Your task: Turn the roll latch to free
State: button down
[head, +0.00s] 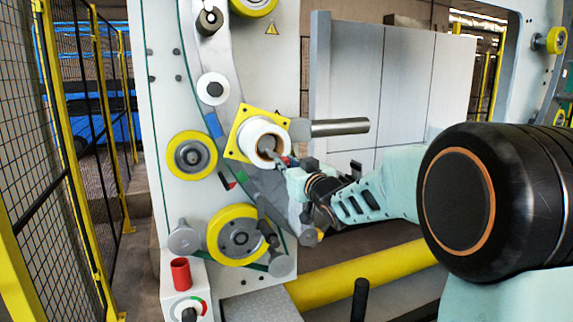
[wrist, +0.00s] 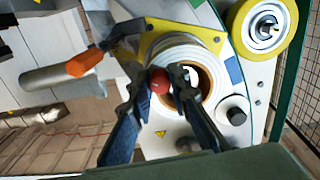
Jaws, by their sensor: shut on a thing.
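A white roll (head: 262,142) with a brown core sits on a yellow square plate (head: 243,153) on the machine's front; the roll also shows in the wrist view (wrist: 209,62). A red round knob (wrist: 159,80) lies between my fingertips in front of the roll's core. I cannot tell for sure whether it is the roll latch. My gripper (wrist: 161,82) is shut on the red knob, with its dark fingers on either side. In the head view my gripper (head: 279,160) reaches the roll from the right, and the knob is hard to make out there.
A grey cylinder (head: 340,127) sticks out right of the roll. Yellow wheels (head: 192,155) and grey round pegs flank the curved track. A red cylinder (head: 180,272) stands below left. A yellow bar (head: 355,277) runs below my arm.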

jog(key=shift+d+n+b, duration=0.1)
jog(key=shift+n+b, duration=0.5)
jog(key=shift+b, duration=0.15)
notch_tip(320, 180, up, 3)
jog(key=n+b, duration=0.3)
jog(key=n, duration=0.2)
jog(key=n+b, duration=0.3)
jog(key=n, duration=0.2)
jog(key=shift+r+n, duration=0.2)
jog(key=shift+n, duration=0.1)
jog(key=a+n+b, duration=0.1)
jog(key=n, duration=0.3)
jog(key=a+r+n+b, duration=0.1)
jog(key=n+b, duration=0.1)
jog(key=n, duration=0.2)
jog(key=s+a+r+n+b, duration=0.1)
jog(key=n+b, duration=0.1)
jog(key=n, duration=0.2)
jog(key=shift+s, duration=0.1)
